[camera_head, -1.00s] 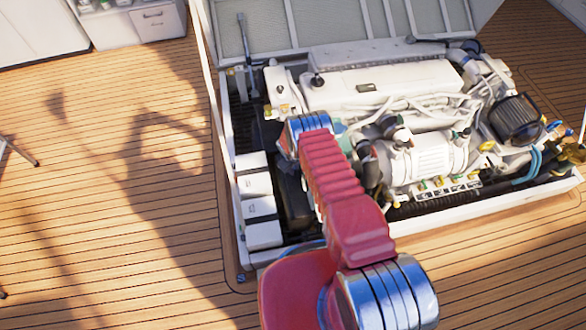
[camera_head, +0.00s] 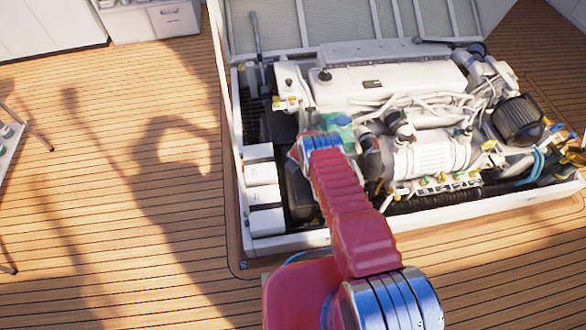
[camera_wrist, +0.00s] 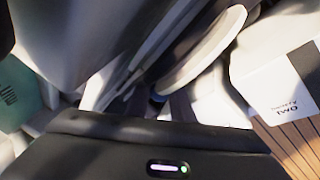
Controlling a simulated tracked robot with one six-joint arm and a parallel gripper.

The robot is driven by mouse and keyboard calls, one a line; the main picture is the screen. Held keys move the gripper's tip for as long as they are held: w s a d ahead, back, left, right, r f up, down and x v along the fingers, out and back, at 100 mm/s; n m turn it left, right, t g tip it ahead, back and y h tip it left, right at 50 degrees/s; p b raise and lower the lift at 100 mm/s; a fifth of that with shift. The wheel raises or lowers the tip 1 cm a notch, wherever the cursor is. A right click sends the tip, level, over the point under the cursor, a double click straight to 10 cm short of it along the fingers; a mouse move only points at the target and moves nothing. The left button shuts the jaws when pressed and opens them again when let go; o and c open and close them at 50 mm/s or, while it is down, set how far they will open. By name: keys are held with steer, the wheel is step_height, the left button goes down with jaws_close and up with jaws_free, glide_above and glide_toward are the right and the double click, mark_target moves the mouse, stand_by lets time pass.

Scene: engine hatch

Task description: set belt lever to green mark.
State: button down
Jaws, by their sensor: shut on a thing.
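The belt lever is at the engine (camera_head: 395,85) in the open hatch, and it is mostly hidden in both views. In the head view my red arm reaches over the hatch's front left part, and its far end covers my gripper. In the wrist view my gripper (camera_wrist: 158,97) is shut on the lever, close among engine parts. The dark gripper body fills the bottom and blurred pale and grey shapes crowd the jaws, so the exact hold is hard to see. I cannot make out the green mark.
White boxes (camera_head: 262,196) line the hatch's left side, and a lettered white box (camera_wrist: 283,82) is close at right in the wrist view. A teal part (camera_wrist: 17,95) is at left there. The hatch rim (camera_head: 241,200) borders open wooden deck (camera_head: 120,220).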

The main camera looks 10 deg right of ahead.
steer(key=shift+s+d+f, duration=0.15)
steer(key=shift+s+d, duration=0.1)
steer(key=shift+d, duration=0.25)
steer(key=shift+a, duration=0.25)
steer(key=c, duration=1.9)
jaws_free()
steer(key=o, duration=0.3)
steer(key=shift+a, duration=0.2)
steer(key=shift+r, duration=0.25)
steer(key=shift+v, duration=0.9)
steer(key=shift+s+v, duration=0.2)
steer(key=shift+v, duration=5.55)
steer(key=shift+a+f, duration=0.1)
